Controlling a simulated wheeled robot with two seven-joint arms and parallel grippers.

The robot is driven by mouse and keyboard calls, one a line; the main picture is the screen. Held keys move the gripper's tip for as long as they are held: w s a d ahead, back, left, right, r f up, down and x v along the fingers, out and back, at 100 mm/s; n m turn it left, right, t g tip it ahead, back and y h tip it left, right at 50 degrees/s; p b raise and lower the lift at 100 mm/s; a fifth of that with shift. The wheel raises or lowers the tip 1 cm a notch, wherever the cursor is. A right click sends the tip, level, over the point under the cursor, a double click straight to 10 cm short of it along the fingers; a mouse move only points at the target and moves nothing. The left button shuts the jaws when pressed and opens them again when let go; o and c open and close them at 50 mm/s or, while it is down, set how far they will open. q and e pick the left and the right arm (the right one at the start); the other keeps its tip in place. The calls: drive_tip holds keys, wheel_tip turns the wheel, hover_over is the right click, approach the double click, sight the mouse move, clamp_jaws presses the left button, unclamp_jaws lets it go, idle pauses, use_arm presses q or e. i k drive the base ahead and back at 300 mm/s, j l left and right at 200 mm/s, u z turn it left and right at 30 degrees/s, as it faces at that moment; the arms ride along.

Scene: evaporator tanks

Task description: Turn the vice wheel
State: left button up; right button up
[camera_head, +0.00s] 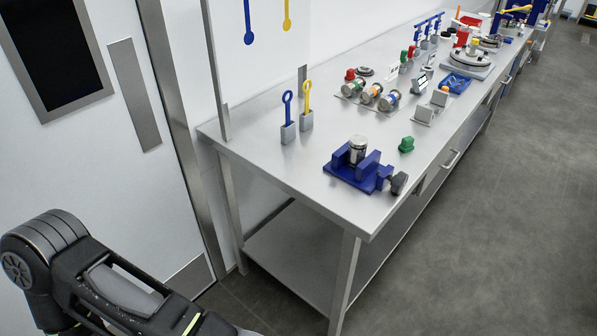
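A blue vice (351,172) stands on the near end of the steel bench, close to its front right edge. Its dark wheel (399,183) sits at the vice's right side, by the bench edge. A grey metal cylinder (358,147) stands upright between the jaws; I cannot tell whether the jaws press on it. My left arm comes in at the lower left, well short of the bench, and its gripper is out of the picture. My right arm and gripper are not in view.
The steel bench (270,168) has a corner post and a lower shelf. Grey holders with a blue ring tool (288,112) and a yellow one (307,100) stand left. Floor (480,250) right of the bench is clear.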

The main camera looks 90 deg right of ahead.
sight(398, 183)
drive_tip(key=k+l, duration=0.8)
drive_tip(key=l, duration=0.15)
drive_tip(key=k+l, duration=0.85)
drive_tip(key=l, duration=0.15)
drive_tip(key=k+l, duration=0.8)
drive_tip(key=l, duration=0.15)
drive_tip(key=k+l, duration=0.85)
drive_tip(key=l, duration=0.1)
